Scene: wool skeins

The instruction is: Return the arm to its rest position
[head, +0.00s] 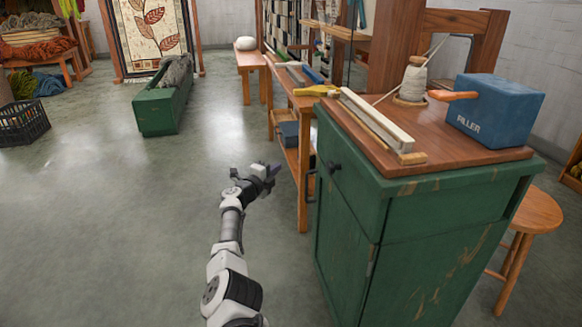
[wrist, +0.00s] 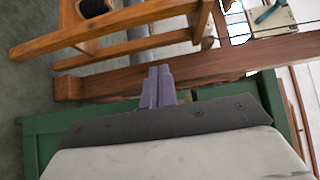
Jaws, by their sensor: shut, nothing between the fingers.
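My gripper (head: 272,171) is at the end of my white and grey arm, in the middle of the head view. It is in the air over the floor, left of the green cabinet (head: 345,215) and close to the wooden bench's legs. In the wrist view its two purple-grey fingers (wrist: 158,86) are together with nothing between them. Behind the fingers, the wrist view shows brown wooden beams and a green surface (wrist: 48,124).
The green cabinet carries a blue box marked FILLER (head: 494,110) and a thread cone (head: 412,82). A wooden stool (head: 538,212) stands at right. A green trough (head: 155,112) and a black crate (head: 22,122) stand at left. The floor (head: 110,230) between is clear.

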